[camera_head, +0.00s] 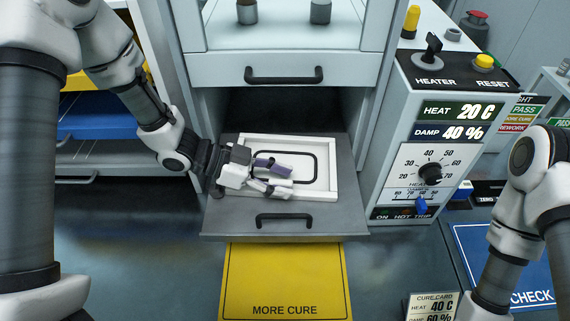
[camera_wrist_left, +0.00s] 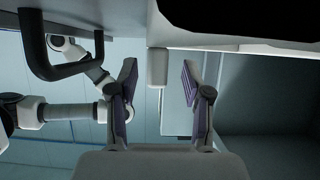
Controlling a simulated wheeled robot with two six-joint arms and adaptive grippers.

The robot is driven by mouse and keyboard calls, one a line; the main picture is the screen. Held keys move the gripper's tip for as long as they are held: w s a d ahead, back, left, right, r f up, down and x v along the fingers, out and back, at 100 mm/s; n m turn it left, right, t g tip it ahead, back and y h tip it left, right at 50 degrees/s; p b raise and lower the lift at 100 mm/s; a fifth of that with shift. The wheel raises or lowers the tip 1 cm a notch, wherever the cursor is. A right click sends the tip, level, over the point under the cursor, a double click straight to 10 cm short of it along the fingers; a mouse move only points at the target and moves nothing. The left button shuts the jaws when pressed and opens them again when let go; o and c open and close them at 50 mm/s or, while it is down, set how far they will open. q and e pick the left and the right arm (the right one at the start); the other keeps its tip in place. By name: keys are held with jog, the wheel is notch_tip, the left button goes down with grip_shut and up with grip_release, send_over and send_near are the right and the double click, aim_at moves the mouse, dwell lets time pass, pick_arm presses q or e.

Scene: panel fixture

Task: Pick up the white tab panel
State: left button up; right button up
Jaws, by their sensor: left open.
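The white tab panel (camera_head: 322,163), a flat white rectangle with a raised rim and a dark rounded outline, lies in the pulled-out grey drawer (camera_head: 230,222). My left gripper (camera_head: 272,177) is open over the panel's left part and hides some of it. In the left wrist view, a pale block that looks like the tab (camera_wrist_left: 157,67) stands in the gap between the open fingers of my left gripper (camera_wrist_left: 159,80), with space on both sides. I cannot tell the exact contact from the head view. My right gripper is out of view.
The drawer's dark handle (camera_head: 284,219) faces front, above a yellow MORE CURE mat (camera_head: 284,275). A heater control box (camera_head: 430,130) stands close on the right. The cabinet front (camera_head: 220,70) rises behind the drawer. Blue and yellow bins (camera_head: 95,118) are at left.

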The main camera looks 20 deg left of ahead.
pick_arm(q)
jog(key=shift+s+r, duration=0.2)
jog(key=shift+s, duration=0.15)
jog(key=shift+a, duration=0.1)
jog(key=c, duration=0.6)
jog(key=shift+w+f, duration=0.1)
grip_shut()
